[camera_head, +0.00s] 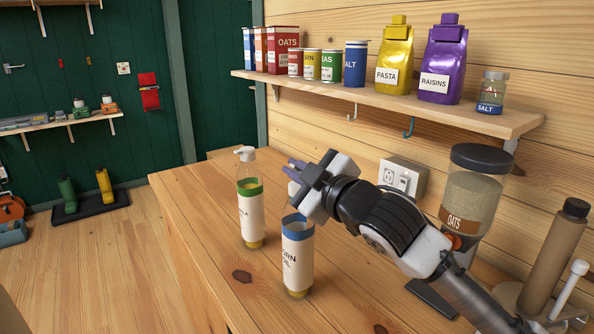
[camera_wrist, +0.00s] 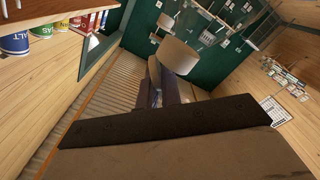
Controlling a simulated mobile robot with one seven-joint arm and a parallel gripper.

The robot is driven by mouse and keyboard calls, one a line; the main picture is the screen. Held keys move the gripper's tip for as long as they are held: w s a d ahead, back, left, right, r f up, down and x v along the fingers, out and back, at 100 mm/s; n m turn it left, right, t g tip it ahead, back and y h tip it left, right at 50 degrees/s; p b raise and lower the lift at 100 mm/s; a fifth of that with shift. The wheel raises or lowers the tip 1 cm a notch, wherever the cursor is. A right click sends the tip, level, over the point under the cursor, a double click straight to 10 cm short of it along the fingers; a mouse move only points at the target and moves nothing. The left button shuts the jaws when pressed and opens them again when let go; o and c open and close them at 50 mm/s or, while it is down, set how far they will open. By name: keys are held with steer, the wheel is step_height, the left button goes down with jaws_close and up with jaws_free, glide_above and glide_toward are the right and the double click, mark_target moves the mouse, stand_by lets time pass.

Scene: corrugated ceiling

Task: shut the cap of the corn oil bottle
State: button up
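The corn oil bottle (camera_head: 297,262), with a blue band and a cream label, stands upright on the wooden counter. Its top is partly covered by my gripper, and I cannot tell how its cap sits. My gripper (camera_head: 289,170) is above and just behind the bottle's top, fingers pointing left. In the wrist view the fingers (camera_wrist: 163,82) look close together, with nothing clearly held between them. A pale rounded shape (camera_wrist: 178,56) shows at the fingertips; I cannot tell what it is.
A similar bottle with a green band (camera_head: 249,205) and white top stands close by at the left. An oats jar (camera_head: 474,200) and a brown bottle (camera_head: 555,255) stand right, behind my arm. A loaded wall shelf (camera_head: 430,105) hangs above. The counter's front left is clear.

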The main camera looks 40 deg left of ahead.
steer(key=o, duration=0.4)
steer(key=shift+o, duration=0.2)
